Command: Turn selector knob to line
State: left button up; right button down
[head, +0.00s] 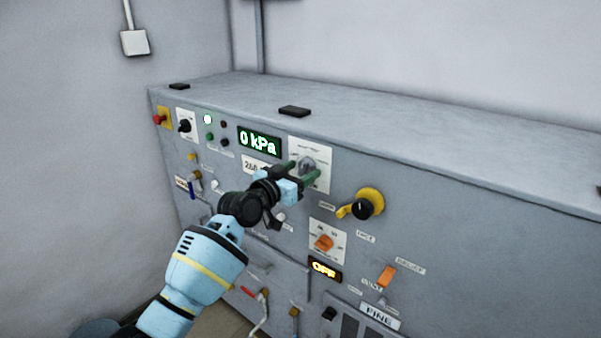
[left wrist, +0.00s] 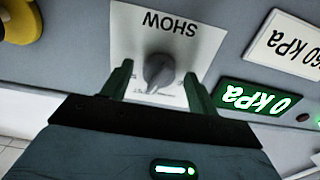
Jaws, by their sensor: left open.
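The selector knob (head: 308,165) is a grey pointer knob on a white plate on the front of the grey panel. It also shows in the left wrist view (left wrist: 158,73), on a plate marked "SHOW" in upside-down letters. My left gripper (head: 303,172) is at the knob plate, its green fingers open on either side of the knob. In the left wrist view the fingers (left wrist: 160,85) stand apart with gaps to the knob. The small lettering around the knob is too blurred to read. My right gripper is not in view.
A green display (head: 259,142) reads "0 kPa" left of the knob. A black knob with a yellow collar (head: 368,204) is to the right. An orange knob (head: 323,243) sits below, above an "OFF" display (head: 325,270). The panel's top is mostly clear.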

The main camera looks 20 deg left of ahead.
pick_arm(q)
jog(key=shift+w, duration=0.15)
jog(key=c, duration=1)
jog(key=shift+o, duration=0.2)
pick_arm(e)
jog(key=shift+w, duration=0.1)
